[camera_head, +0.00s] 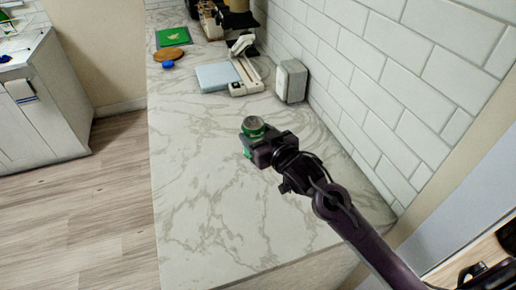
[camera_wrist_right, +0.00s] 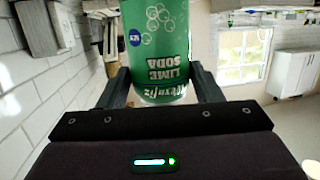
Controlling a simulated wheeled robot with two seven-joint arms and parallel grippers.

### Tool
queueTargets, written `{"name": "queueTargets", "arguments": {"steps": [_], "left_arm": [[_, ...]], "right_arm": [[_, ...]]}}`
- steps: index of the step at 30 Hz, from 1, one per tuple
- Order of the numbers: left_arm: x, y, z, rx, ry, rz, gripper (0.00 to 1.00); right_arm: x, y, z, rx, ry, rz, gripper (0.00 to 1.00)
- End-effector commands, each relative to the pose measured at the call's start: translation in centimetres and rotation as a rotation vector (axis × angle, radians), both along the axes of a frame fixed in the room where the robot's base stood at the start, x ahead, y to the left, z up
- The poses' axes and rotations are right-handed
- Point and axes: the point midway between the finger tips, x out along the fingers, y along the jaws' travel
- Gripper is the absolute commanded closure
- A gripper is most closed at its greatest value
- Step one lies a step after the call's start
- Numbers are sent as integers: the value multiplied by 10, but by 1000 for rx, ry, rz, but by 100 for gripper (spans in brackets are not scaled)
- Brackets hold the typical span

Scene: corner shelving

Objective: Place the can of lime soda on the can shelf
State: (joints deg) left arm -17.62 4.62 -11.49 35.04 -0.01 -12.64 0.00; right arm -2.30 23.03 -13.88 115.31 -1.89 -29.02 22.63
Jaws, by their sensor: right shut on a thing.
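The green can of lime soda (camera_head: 253,127) is upright over the marble counter in the head view, with its silver top showing. My right gripper (camera_head: 259,146) is shut on the can from its near right side. In the right wrist view, the can (camera_wrist_right: 157,50) sits between the two dark fingers of my right gripper (camera_wrist_right: 160,85), with its "LIME SODA" print upside down. I cannot tell whether the can's base touches the counter. My left gripper is not in view. No can shelf can be made out.
The marble counter (camera_head: 200,190) is clear around the can. Behind stand a grey-white box (camera_head: 291,81), a white device (camera_head: 246,75), a light blue board (camera_head: 215,76), a round wooden board (camera_head: 169,54) and a green mat (camera_head: 173,36). A white tiled wall (camera_head: 390,90) bounds the right side.

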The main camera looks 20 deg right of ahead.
Motion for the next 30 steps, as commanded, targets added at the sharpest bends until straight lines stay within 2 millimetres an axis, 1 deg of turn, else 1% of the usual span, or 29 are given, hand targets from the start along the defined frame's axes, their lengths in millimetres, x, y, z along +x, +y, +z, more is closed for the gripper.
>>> {"name": "queueTargets", "arguments": {"steps": [3,6,10,13,26,27,30], "left_arm": [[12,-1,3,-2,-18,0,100],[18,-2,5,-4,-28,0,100],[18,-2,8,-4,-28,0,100],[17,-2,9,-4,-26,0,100],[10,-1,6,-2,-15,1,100],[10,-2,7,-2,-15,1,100],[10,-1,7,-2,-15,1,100]], "right_arm": [[1,0,-9,4,-2,-1,75],[0,0,-18,4,-2,-1,75],[0,0,-38,3,0,-1,75],[0,0,-50,3,-1,-1,75],[0,0,-57,3,-4,0,75],[0,0,-58,1,-1,1,36],[0,0,-57,1,-1,1,23]]}}
